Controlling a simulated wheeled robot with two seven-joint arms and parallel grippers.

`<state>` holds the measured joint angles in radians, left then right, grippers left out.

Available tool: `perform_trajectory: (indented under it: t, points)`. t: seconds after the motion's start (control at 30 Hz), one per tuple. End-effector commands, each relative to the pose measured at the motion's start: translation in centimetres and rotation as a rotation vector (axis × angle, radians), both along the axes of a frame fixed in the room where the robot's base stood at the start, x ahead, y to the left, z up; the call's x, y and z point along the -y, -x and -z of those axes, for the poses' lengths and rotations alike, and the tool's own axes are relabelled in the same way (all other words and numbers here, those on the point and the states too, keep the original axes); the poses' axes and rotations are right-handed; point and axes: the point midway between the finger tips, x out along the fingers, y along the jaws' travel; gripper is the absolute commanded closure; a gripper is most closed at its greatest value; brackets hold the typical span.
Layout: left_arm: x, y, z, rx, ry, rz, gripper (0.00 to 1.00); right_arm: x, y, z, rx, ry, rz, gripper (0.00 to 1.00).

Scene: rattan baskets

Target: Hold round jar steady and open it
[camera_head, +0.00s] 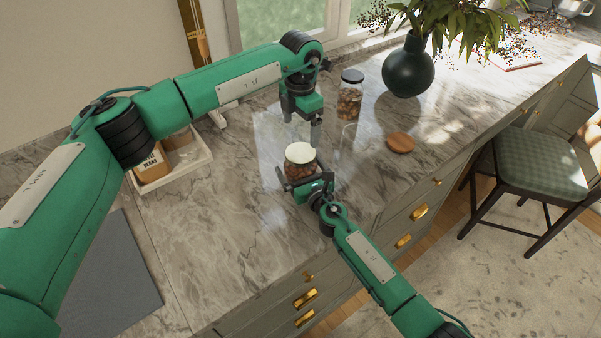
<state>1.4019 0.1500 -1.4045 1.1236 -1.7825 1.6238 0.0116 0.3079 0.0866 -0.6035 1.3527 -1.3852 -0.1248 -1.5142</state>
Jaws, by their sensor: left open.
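The round jar (298,171) stands upright on the marble counter, with a cream lid (300,153) on top and brown contents showing through the glass. My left gripper (302,131) is open and empty, pointing down just above and behind the lid, apart from it. My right gripper (303,178) comes from the lower right, low at the jar's body, with a finger on each side of it. It looks closed against the glass. The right gripper hides the jar's lower front.
A taller dark-lidded jar (349,98) stands behind, near a dark vase (408,70) with leaves. A round wooden piece (400,142) lies to the right. A white tray (185,163) with containers is at left. The counter's front edge runs past my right arm; a chair (540,165) stands beyond.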

Motion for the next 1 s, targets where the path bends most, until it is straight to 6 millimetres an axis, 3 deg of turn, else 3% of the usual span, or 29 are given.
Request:
perform_trajectory:
  t: [0.13,0.5,0.67,1.0]
  points:
    - [0.01,0.01,0.00,0.000,0.000,0.000,0.07,0.01,0.02,-0.01,0.000,0.000,0.000,0.04]
    - [0.01,0.01,0.00,0.000,0.000,0.007,0.07,0.02,0.04,0.00,0.000,-0.001,0.000,0.77]
    - [0.01,0.01,0.00,0.000,0.000,0.101,0.07,0.02,0.04,0.01,0.000,-0.001,0.000,0.78]
    - [0.00,0.00,-0.02,0.000,0.000,0.618,0.07,0.01,0.05,0.02,0.000,-0.001,0.000,0.78]
